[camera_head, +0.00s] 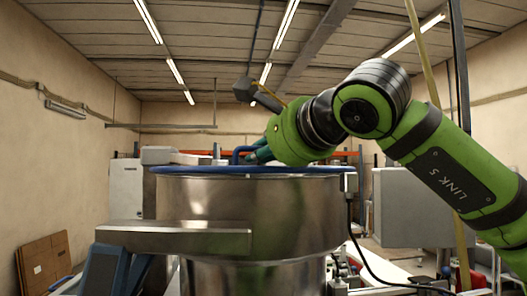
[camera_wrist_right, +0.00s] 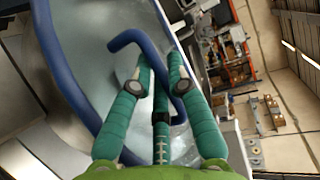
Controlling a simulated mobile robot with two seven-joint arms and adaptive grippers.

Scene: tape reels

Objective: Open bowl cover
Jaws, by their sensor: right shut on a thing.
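A large shiny steel bowl (camera_head: 250,210) stands in the middle of the head view. Its cover has a blue rim (camera_head: 215,170) that lies level along the bowl's top. In the right wrist view the cover (camera_wrist_right: 95,30) looks clear, with a thick blue rim and a bent blue handle (camera_wrist_right: 130,37). The handle also shows in the head view (camera_head: 239,153). My right gripper (camera_head: 262,153) is above the cover, its teal fingers (camera_wrist_right: 160,72) shut around the handle. The fingers hide part of the handle. My left gripper is not in view.
A steel arm (camera_head: 180,237) juts left from the bowl's front. A small grey box (camera_head: 349,182) with a black cable is at the bowl's right side. A grey cabinet (camera_head: 410,200) stands to the right. Cardboard (camera_head: 44,258) leans at the far left wall.

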